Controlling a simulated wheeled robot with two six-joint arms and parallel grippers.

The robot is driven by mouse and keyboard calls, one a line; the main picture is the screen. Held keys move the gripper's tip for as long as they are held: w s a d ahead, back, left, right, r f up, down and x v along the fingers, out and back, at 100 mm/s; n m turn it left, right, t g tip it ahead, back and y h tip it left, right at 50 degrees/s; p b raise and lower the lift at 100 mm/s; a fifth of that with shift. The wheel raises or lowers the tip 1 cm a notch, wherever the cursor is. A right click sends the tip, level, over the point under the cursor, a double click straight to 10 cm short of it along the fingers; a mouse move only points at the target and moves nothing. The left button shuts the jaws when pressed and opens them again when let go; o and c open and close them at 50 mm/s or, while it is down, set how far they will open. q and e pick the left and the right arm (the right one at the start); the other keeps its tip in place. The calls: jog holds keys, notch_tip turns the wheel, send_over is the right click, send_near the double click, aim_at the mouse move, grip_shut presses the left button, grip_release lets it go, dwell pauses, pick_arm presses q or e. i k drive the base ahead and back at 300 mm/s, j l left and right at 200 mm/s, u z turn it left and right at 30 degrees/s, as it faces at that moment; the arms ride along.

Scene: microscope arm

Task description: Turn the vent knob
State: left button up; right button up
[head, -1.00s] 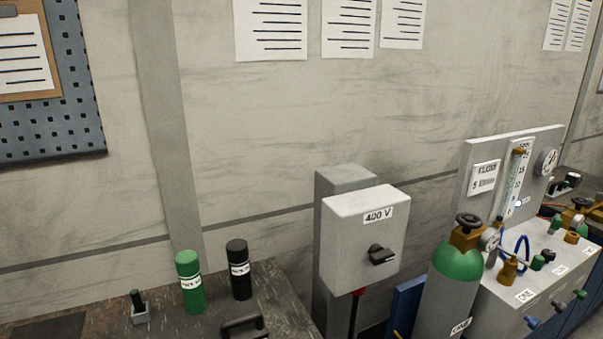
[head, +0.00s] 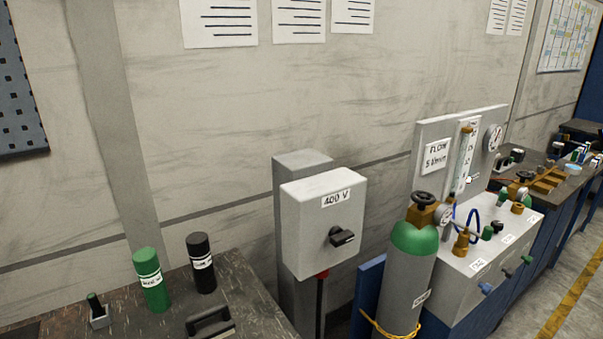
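I cannot tell which knob is the vent knob. A grey bench unit (head: 450,262) at the right carries several small coloured knobs, among them a blue knob (head: 485,288) and a green knob (head: 527,260) on its front face, with small labels too small to read surely. A flow panel (head: 436,182) with a "FLOW 5 l/min" sign, a flow tube (head: 465,160) and a round gauge (head: 493,138) stands behind it. Neither of my grippers is in view.
A grey gas cylinder (head: 403,285) with a green shoulder and black handwheel stands before the unit. A 400 V switch box (head: 305,235) is left of it. A green bottle (head: 151,280) and black bottle (head: 201,262) stand on the left bench. Floor shows at lower right.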

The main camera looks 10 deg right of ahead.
aim_at(528, 260)
jog(key=z, duration=1.35)
